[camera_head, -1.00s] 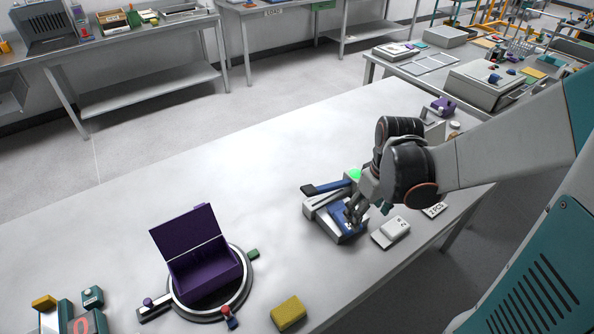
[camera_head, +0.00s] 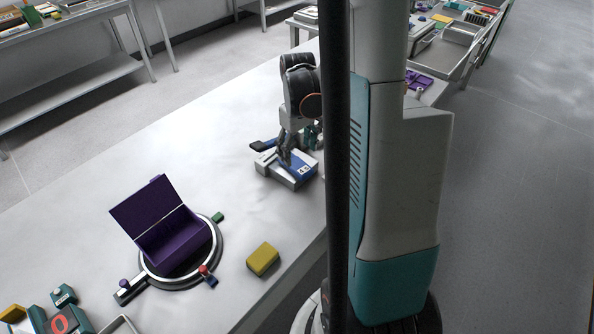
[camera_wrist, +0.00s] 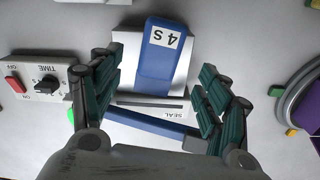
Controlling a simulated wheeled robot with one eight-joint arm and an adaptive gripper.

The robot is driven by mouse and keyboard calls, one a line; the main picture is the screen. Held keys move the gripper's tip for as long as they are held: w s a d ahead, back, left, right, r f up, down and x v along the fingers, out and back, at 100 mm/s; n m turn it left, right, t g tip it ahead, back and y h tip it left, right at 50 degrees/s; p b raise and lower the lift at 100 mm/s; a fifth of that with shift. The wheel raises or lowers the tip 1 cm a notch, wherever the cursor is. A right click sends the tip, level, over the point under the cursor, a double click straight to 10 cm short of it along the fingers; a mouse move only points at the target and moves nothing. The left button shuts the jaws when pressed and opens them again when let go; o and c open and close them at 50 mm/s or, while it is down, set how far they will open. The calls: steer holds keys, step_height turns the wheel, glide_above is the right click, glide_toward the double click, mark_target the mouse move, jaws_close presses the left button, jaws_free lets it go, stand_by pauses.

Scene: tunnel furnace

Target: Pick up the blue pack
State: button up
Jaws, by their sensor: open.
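The blue pack (camera_wrist: 158,65) has a white "4 S" label and lies on the pale bed of a sealing device (camera_wrist: 118,45). It also shows in the head view (camera_head: 304,165), partly hidden by my gripper. My gripper (camera_head: 285,158) is over the device, pointing down. In the wrist view my gripper (camera_wrist: 158,72) is open, with one green-padded finger on each side of the pack's line. The pack lies between and beyond the fingertips, and I see no grip on it. I cannot tell the height gap.
The sealer's blue arm (camera_wrist: 150,122) lies near my fingers. A timer box (camera_wrist: 38,88) stands beside it. An open purple box (camera_head: 175,238) sits on a round stand (camera_head: 218,245); a yellow block (camera_head: 263,259) lies nearby. The table's middle left is clear.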

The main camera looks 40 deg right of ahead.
steer(key=shift+s+f+b, duration=0.1)
steer(key=shift+f+b, duration=1.05)
steer(key=shift+f, duration=1.8)
steer(key=shift+c, duration=0.6)
steer(key=c, duration=1.2)
steer(key=shift+o, duration=0.2)
steer(key=shift+r, duration=0.15)
step_height(320, 180, up, 19)
steer(key=p, duration=0.6)
steer(key=n+b, duration=0.2)
steer(key=b, duration=0.2)
glide_above(298, 165)
steer(key=d, duration=0.1)
step_height(298, 165, down, 13)
steer(key=shift+d+r, duration=0.1)
steer(key=shift+r, duration=0.05)
